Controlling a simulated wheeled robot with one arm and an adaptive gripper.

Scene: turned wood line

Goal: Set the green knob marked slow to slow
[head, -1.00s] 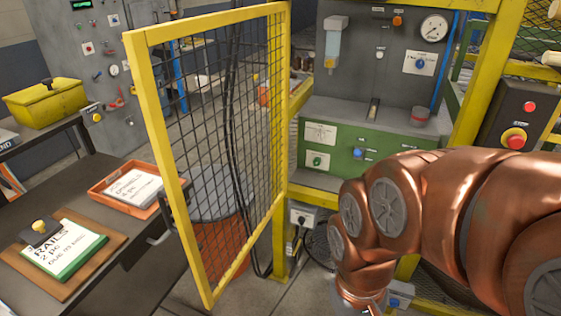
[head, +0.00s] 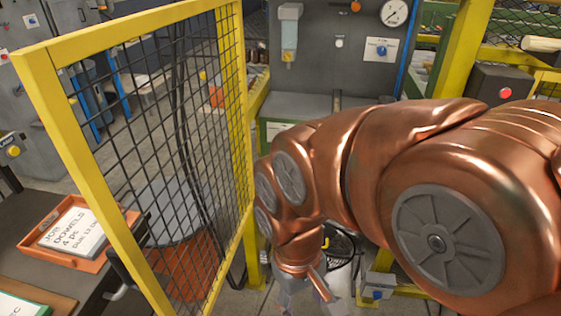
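The green panel (head: 262,138) of the machine shows only as a narrow strip at the left of my copper arm. Part of a white label plate (head: 277,129) shows on it. The green knob is hidden behind my arm in this view. My gripper (head: 312,293) hangs at the bottom of the view, below the panel and close to the floor. It is small and partly cut off, and its fingers cannot be made out clearly.
A yellow mesh door (head: 241,120) stands open on the left, close to my arm. A blue knob (head: 381,50) and a gauge (head: 394,13) are on the upper grey panel. An orange tray (head: 97,264) lies on the left bench. A red button (head: 505,93) is at right.

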